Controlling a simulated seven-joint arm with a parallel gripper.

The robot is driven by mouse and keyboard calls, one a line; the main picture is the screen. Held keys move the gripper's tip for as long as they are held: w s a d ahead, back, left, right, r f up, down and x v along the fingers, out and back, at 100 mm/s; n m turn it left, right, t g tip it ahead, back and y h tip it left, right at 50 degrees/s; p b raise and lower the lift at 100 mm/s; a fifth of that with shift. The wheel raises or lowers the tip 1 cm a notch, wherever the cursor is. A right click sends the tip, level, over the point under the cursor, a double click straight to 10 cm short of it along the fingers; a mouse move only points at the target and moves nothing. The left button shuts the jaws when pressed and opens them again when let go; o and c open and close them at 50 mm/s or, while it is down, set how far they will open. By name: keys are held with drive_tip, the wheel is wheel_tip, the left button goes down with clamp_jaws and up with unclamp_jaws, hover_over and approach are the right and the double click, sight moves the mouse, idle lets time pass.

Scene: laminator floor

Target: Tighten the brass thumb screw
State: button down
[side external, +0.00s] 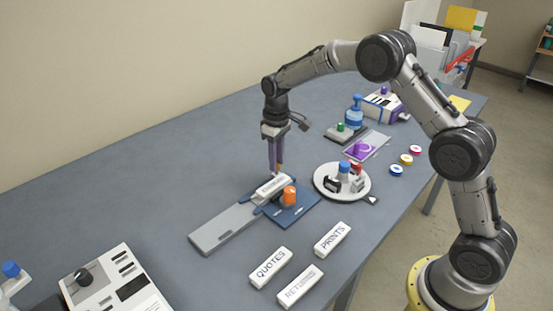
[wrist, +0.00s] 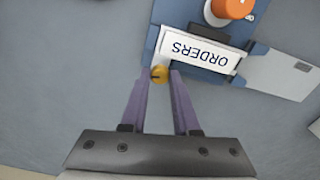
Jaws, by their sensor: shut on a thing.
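The brass thumb screw (wrist: 159,73) shows in the wrist view at the end of the white ORDERS block (wrist: 205,52). My gripper (wrist: 161,80) has its two purple fingers shut on the screw, one on each side. In the side view my gripper (side external: 276,171) points straight down at the back end of the ORDERS block (side external: 272,186). The screw is too small and covered by the fingers to make out there. The block sits on a blue fixture (side external: 302,210) beside an orange knob (side external: 290,195).
A grey plate (side external: 224,228) extends left from the fixture. QUOTES (side external: 270,267), RETURNS (side external: 300,286) and PRINTS (side external: 332,239) blocks lie in front. A round white tray (side external: 322,190) with small parts stands right.

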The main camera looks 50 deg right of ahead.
drive_tip(key=shift+m, duration=1)
drive_tip(key=c, duration=0.6)
unclamp_jaws()
wheel_tip(320, 180, up, 14)
drive_tip(key=shift+f, duration=0.1)
